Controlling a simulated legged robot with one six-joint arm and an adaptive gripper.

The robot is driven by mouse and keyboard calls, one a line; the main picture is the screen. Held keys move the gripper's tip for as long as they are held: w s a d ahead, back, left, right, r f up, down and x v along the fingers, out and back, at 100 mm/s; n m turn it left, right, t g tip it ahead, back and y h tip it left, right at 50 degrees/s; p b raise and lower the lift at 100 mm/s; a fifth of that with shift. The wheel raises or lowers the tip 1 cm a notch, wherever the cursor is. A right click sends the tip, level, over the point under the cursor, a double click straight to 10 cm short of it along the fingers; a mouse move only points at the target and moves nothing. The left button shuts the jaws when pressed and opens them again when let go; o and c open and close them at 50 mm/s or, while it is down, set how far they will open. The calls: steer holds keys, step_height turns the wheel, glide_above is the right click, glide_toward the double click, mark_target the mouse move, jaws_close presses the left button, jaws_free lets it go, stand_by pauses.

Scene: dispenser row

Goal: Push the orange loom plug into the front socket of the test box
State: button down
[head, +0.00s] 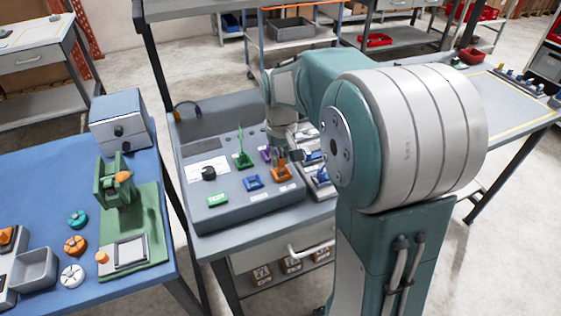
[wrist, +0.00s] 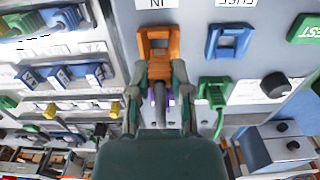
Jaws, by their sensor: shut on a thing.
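The grey test box (head: 240,207) stands on the middle bench, with sockets on its sloping face. My gripper (wrist: 163,72) is shut on the orange loom plug (wrist: 159,69), whose dark cable runs back between the fingers. In the wrist view the plug is directly at the orange front socket (wrist: 146,44), below the "IN" label. Plug and socket look in line and overlap; how deep the plug sits cannot be told. In the head view the orange socket (head: 283,175) is at the box's right front, with my gripper (head: 279,152) above it.
A blue socket (wrist: 228,41) sits beside the orange one. A green plug with a cable (wrist: 215,93) and a black knob (wrist: 275,84) are close by. Purple parts show behind my fingers. A rack with blue connectors (wrist: 64,76) stands alongside. A blue-topped bench (head: 60,180) is at left.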

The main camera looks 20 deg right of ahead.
steer(key=shift+f, duration=0.1)
stand_by(0.3)
steer(key=shift+f, duration=0.5)
steer(key=shift+f, duration=0.5)
steer(key=shift+c, duration=2.3)
jaws_free()
steer(key=o, duration=0.4)
steer(key=shift+r, duration=0.1)
